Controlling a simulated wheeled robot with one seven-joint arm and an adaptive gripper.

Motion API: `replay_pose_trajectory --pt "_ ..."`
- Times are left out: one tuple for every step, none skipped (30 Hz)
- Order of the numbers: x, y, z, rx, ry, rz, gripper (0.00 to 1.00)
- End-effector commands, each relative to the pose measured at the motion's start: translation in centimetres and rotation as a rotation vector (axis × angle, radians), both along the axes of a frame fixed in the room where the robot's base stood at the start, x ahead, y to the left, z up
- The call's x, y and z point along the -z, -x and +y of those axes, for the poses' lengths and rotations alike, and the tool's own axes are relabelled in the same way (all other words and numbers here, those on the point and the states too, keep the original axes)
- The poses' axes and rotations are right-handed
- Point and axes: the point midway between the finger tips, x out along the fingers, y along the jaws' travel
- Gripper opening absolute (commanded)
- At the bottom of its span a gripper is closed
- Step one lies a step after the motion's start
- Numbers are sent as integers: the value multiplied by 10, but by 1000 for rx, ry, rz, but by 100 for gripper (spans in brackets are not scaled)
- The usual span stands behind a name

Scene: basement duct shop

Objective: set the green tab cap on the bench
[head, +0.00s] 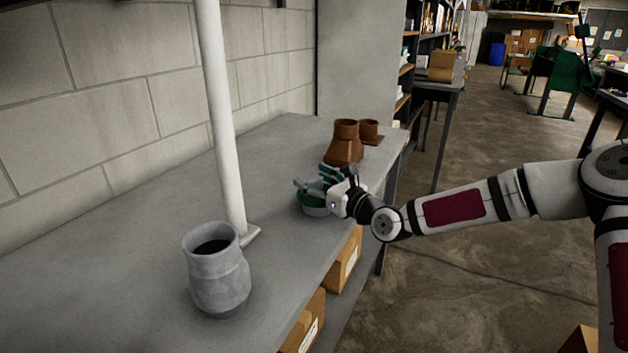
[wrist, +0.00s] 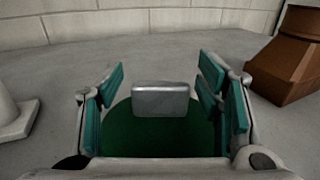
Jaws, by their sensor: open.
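The green tab cap (head: 309,201) is a round green disc with a pale rim, at the bench's front edge under my gripper (head: 316,180). It appears to rest on the bench (head: 130,240). In the wrist view the cap's green top (wrist: 150,135) lies below the fingers, and its upright grey tab (wrist: 160,98) stands between them. My gripper (wrist: 162,82) is open, with teal pads on either side of the tab and a gap showing on both sides. The cap's near part is hidden by the gripper body.
A brown duct fitting (head: 344,145) stands just behind the gripper, with a smaller brown piece (head: 369,132) beyond. A white pole (head: 222,120) rises from the bench to the left. A grey jar (head: 218,280) stands nearer. Bench between them is bare.

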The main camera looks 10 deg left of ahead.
Motion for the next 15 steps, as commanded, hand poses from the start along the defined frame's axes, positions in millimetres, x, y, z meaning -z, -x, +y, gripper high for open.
replay_pose_trajectory --pt "1 4 -7 3 -1 4 60" --pt "1 7 -11 4 -1 4 60" --pt "1 12 -16 3 -1 4 60" --pt "1 15 -20 4 -1 4 60" --pt "1 20 -24 3 -1 4 60" --pt "1 25 -31 4 -1 4 60" --pt "1 29 -36 4 -1 4 60" --pt "1 34 -40 4 -1 4 60" --pt "0 40 -46 4 -2 4 60" --pt "1 44 -51 4 -2 5 60" --pt "1 47 -55 5 -2 5 60" --pt "1 53 -61 4 -3 4 60" --pt "1 56 -64 3 -2 4 60" --pt "1 60 -67 3 -1 3 60" --pt "1 64 -72 3 -2 4 60"
